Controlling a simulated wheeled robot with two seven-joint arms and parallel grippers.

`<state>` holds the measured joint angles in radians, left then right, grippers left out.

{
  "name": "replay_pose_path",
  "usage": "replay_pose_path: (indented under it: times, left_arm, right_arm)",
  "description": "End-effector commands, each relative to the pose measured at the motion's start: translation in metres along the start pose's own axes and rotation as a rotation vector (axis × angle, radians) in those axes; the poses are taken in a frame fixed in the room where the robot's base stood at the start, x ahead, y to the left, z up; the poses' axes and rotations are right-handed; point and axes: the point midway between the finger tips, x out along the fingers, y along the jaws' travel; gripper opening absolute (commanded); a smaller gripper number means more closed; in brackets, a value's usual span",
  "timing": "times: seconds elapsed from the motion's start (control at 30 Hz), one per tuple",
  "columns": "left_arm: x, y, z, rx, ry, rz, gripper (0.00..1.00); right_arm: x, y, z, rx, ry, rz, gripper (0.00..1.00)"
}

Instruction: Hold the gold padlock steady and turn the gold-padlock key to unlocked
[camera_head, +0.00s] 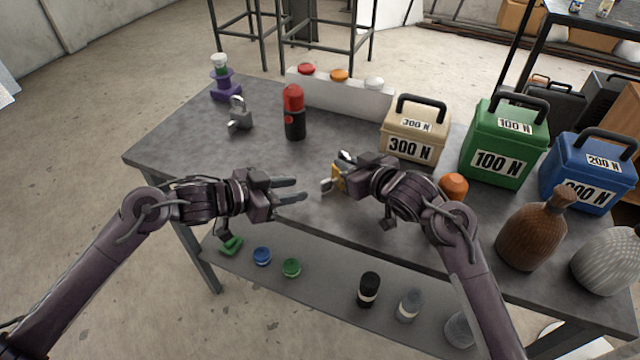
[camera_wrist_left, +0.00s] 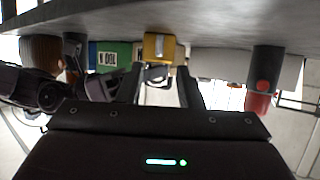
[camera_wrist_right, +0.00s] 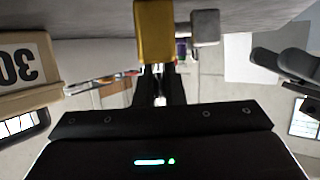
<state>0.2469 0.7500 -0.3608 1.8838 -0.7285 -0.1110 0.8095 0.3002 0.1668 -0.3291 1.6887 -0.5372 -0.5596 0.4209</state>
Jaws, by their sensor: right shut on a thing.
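The gold padlock (camera_head: 338,180) stands on the grey table near its front middle. It also shows in the left wrist view (camera_wrist_left: 160,47) and the right wrist view (camera_wrist_right: 155,30). My right gripper (camera_head: 337,172) is shut on it, with a finger on each side. My left gripper (camera_head: 303,190) is open and empty, left of the padlock and apart from it, with its fingers pointing at it. A thin shiny part shows between the right fingers in the right wrist view (camera_wrist_right: 158,85); I cannot tell whether it is shackle or key.
A grey padlock (camera_head: 240,118) and a red-topped black cylinder (camera_head: 294,115) stand behind. A beige 300 N box (camera_head: 412,125), green 100 N box (camera_head: 500,135) and blue 200 N box (camera_head: 590,170) stand right. An orange knob (camera_head: 453,187) is beside my right arm.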

Motion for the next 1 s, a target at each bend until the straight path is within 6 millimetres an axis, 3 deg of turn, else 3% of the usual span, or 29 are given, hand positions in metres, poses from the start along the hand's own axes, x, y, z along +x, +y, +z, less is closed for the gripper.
replay_pose_path:
  times: [0.2, 0.4, 0.8, 1.0]
  left_arm:
    - [0.045, 0.001, -0.001, -0.002, 0.003, 0.001, 0.33]
    - [0.072, 0.000, -0.001, -0.001, 0.002, 0.000, 0.33]
    - [0.080, 0.001, 0.000, 0.001, 0.000, -0.001, 0.33]
    - [0.080, 0.001, 0.000, 0.000, 0.000, -0.001, 0.09]
  right_arm:
    - [0.000, 0.000, 0.001, 0.000, -0.001, 0.000, 0.00]
    - [0.000, 0.000, 0.001, 0.000, -0.001, 0.001, 0.00]
    - [0.000, 0.000, 0.001, 0.001, -0.002, 0.001, 0.00]
    - [0.000, 0.001, 0.001, 0.001, -0.002, 0.001, 0.00]
